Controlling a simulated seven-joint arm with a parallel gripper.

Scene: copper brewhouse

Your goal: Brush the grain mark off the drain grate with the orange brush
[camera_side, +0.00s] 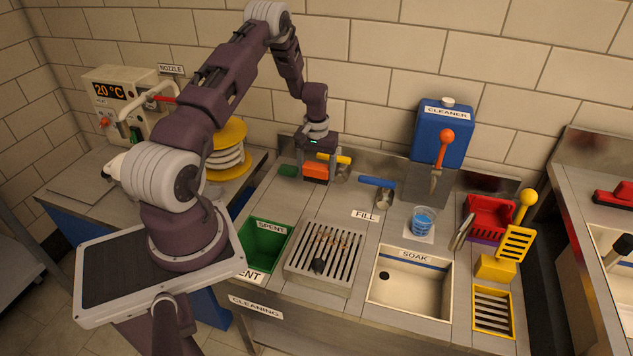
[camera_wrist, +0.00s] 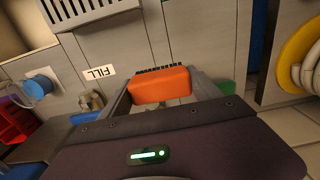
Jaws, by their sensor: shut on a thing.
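My gripper (camera_side: 317,158) is at the back of the counter, left of the middle, pointing down. It is shut on the orange brush (camera_side: 315,174). The wrist view shows the brush's orange block (camera_wrist: 160,86) between both fingers, with dark bristles along its far edge. I cannot tell whether the brush touches the counter. The drain grate (camera_side: 297,262) lies in front of it, nearer the side camera, and its slotted edge (camera_wrist: 85,10) shows in the wrist view. The brownish grain mark (camera_side: 328,240) is on the grate's rear slats.
The green spent bin (camera_side: 266,245) is left of the grate, and the soak sink (camera_side: 410,283) right of it. Counter between brush and grate is mostly clear. A blue cleaner jug (camera_side: 440,135) stands behind.

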